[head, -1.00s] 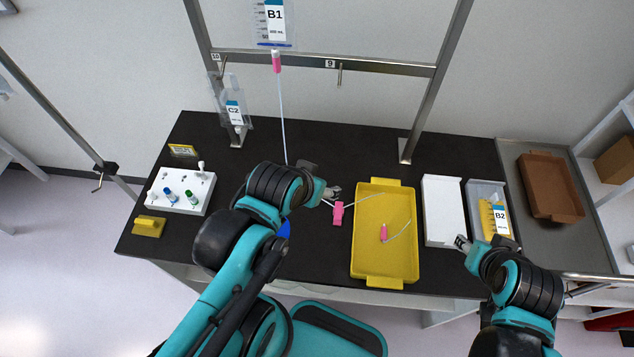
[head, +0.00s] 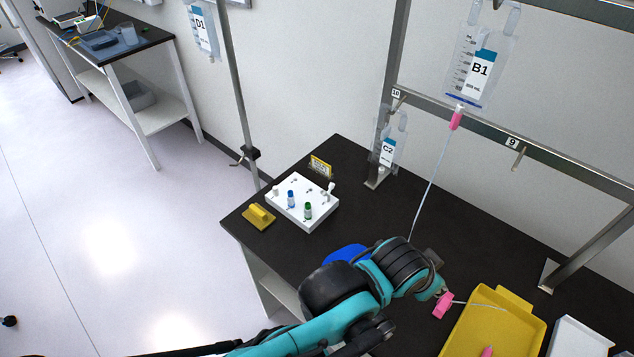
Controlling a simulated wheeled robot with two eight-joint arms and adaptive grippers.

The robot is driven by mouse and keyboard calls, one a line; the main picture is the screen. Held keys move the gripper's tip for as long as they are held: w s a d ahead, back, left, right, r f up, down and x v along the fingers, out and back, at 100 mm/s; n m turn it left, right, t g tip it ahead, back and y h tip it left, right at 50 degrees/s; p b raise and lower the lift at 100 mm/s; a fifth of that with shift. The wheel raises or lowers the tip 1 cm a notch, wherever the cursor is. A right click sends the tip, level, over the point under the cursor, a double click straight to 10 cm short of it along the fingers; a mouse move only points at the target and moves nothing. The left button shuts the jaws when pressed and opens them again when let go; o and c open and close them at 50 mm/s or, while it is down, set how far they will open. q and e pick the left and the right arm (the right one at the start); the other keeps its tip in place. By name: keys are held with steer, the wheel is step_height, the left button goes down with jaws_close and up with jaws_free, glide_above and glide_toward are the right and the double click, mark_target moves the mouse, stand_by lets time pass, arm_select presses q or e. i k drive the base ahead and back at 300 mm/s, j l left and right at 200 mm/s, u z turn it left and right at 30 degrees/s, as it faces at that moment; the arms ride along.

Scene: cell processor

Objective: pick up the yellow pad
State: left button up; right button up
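The yellow pad (head: 259,216) lies on the left corner of the black table (head: 340,215), beside a white block. It has a raised yellow grip on top of a flat base. My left gripper (head: 440,291) is far to the right of the pad, close to a pink clip (head: 443,306) by the yellow tray. Its fingers are small and partly hidden, so I cannot tell whether they are open or touch the clip. My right gripper is out of view.
The white block (head: 303,203) holds blue-capped and green-capped vials. A small yellow sign (head: 320,166) stands behind it. A blue object (head: 347,254) is partly behind my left arm. The yellow tray (head: 463,330) is at lower right. Bags C2 (head: 388,150) and B1 (head: 480,68) hang behind.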

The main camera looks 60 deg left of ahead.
mark_target(260, 218)
steer(key=k+j+u, duration=0.2)
steer(key=u, duration=0.15)
steer(key=k+j+u, duration=0.2)
steer(key=u, duration=1.55)
steer(key=i+j+z, duration=0.25)
steer(key=z, duration=0.15)
steer(key=i+j+z, duration=0.2)
steer(key=z, duration=0.25)
